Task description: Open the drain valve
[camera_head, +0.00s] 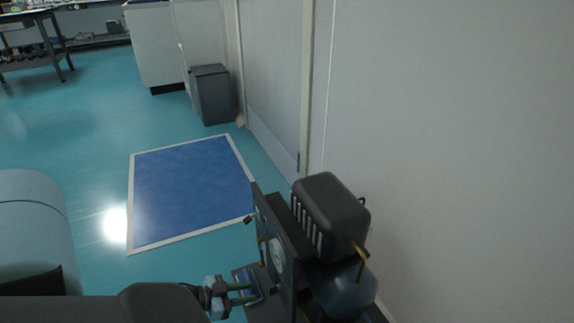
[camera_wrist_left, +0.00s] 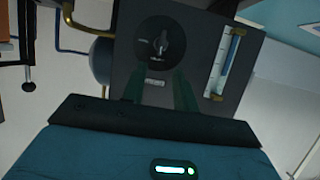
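A dark machine stands by the wall in the head view, with a flat front panel (camera_head: 273,222), a ribbed grey housing (camera_head: 332,210) and a rounded tank (camera_head: 345,290). I cannot tell whether this knob is the drain valve; the lettering is too small. My left gripper (camera_head: 250,293) is in front of the panel. In the left wrist view its two fingers (camera_wrist_left: 160,80) are apart, pointing toward the knob, with nothing between them. My right gripper is not in view.
A sight tube with blue liquid (camera_wrist_left: 222,66) is beside the knob, and brass pipes (camera_wrist_left: 78,22) run at the panel's edge. A white wall (camera_head: 450,130) stands close right of the machine. A blue floor mat (camera_head: 190,193) and open floor lie left. A grey bin (camera_head: 212,95) stands farther back.

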